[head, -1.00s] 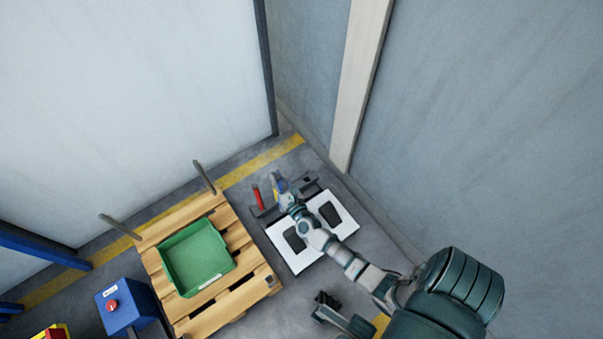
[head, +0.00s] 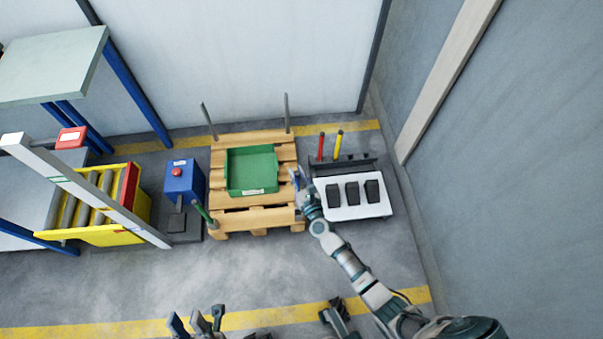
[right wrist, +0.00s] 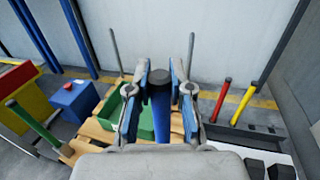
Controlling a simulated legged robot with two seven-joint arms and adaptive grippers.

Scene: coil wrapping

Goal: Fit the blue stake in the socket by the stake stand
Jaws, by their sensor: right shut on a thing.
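My right gripper (head: 300,176) is shut on the blue stake (right wrist: 161,110), which stands roughly upright between the fingers, its dark top showing in the right wrist view. In the head view the stake is mostly hidden by the gripper, over the pallet's right edge beside the stake stand. The dark stake stand (head: 345,166) holds a red stake (head: 321,147) and a yellow stake (head: 338,144). The front right pallet corner (head: 299,223) is on the stand side; its socket is too small to make out. My left gripper (head: 198,322) is low at the bottom edge, fingers apart, empty.
A green tray (head: 231,187) lies on the wooden pallet (head: 245,220). Grey posts stand at its back corners and a green stake (head: 203,214) at its front left. A white board (head: 380,209) with black blocks is at right, a blue box (head: 186,180) at left. Front floor is clear.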

